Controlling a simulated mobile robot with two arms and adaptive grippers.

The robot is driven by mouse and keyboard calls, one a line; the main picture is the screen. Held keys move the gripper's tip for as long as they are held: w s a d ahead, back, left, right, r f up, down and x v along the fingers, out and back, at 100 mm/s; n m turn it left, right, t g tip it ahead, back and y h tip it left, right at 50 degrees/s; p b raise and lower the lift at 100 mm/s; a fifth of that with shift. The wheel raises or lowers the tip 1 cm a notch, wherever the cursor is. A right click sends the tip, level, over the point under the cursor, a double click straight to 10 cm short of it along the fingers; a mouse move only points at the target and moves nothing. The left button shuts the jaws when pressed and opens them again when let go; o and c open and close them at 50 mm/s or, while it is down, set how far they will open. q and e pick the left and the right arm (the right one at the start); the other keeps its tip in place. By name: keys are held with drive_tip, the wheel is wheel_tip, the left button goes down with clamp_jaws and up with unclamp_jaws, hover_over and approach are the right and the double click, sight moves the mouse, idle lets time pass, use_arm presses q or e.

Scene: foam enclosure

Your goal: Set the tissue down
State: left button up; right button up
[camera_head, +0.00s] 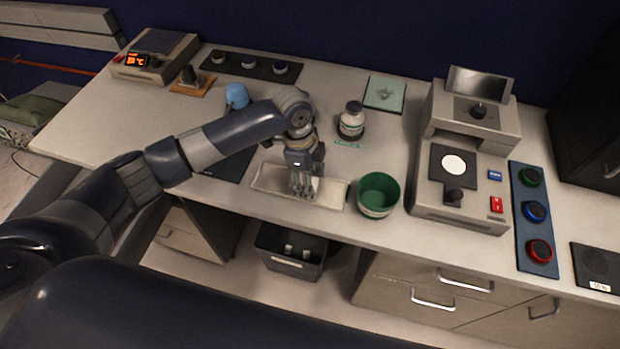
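My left gripper (303,191) points down over a flat, pale rectangular piece (330,192) near the front edge of the counter. The piece looks like the tissue or a shallow tray for it; I cannot tell which. The fingertips are at or just above its middle and hide part of it. A small pale patch shows between the fingers, but whether they grip anything is unclear. My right gripper is not in view.
A green cup (378,194) stands just right of the pale piece. Behind are a white jar (351,122), a blue cup (237,96) and a green pad (384,93). A grey machine (465,150) stands at right. A dark bin (291,252) sits below the counter.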

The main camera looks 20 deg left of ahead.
use_arm(q)
wheel_tip(320, 180, up, 12)
drive_tip(key=a+b, duration=0.1)
drive_tip(key=b, duration=0.1)
drive_tip(key=shift+a, duration=0.4)
idle(0.4)
